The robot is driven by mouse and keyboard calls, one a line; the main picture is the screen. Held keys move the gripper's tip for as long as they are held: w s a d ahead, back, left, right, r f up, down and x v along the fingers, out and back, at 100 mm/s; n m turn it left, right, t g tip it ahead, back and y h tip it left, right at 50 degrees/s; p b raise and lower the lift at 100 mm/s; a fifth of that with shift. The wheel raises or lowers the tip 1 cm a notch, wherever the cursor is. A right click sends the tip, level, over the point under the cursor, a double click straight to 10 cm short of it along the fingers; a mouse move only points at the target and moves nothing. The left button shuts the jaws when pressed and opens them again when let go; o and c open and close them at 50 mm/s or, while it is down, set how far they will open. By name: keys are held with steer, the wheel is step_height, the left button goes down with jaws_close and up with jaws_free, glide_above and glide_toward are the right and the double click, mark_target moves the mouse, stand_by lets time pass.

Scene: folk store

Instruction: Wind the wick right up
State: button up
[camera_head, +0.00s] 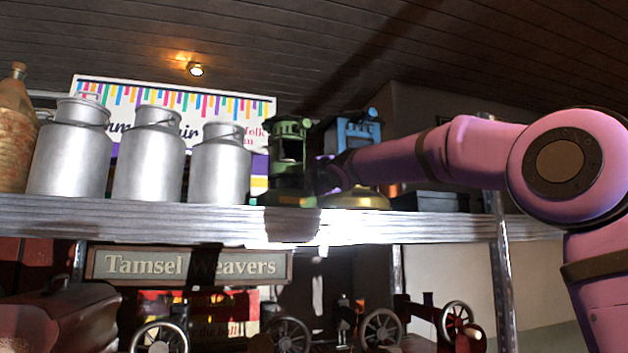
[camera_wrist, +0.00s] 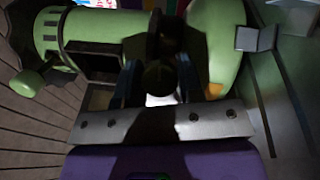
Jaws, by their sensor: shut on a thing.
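A green oil lamp or heater (camera_head: 288,160) with a dark window stands upright on the shelf, left of my gripper. In the wrist view the green body (camera_wrist: 95,28) lies sideways across the top, with its dark window on the left and a rounded green base (camera_wrist: 220,45) on the right. My gripper (camera_head: 322,174) reaches in from the right against the lower part of the green lamp. In the wrist view my gripper (camera_wrist: 157,82) is shut on a small dark round knob (camera_wrist: 158,77), which looks like the wick knob. The wick itself cannot be seen.
A similar blue lamp (camera_head: 352,133) with a brass base (camera_head: 360,200) stands just right, partly behind my arm. Three metal milk churns (camera_head: 148,160) and a wicker-covered bottle (camera_head: 14,130) line the shelf (camera_head: 150,216) to the left. A colourful banner (camera_head: 190,98) hangs behind.

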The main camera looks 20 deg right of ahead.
steer(key=m+g, duration=0.1)
steer(key=m, duration=0.3)
steer(key=shift+g, duration=0.4)
steer(key=m+g, duration=0.1)
steer(key=m, duration=0.2)
steer(key=shift+m+g, duration=0.3)
steer(key=shift+m, duration=0.1)
steer(key=m+g, duration=0.1)
steer(key=m, duration=0.1)
steer(key=m+g+y, duration=0.1)
steer(key=m, duration=0.1)
steer(key=shift+y, duration=0.3)
steer(key=shift+f+m+g+y, duration=0.1)
steer(key=shift+m+g+y, duration=0.6)
steer(key=shift+m, duration=0.8)
steer(key=o, duration=0.9)
steer(key=shift+w, duration=0.1)
steer(key=v, duration=1.1)
steer(key=shift+d, duration=0.1)
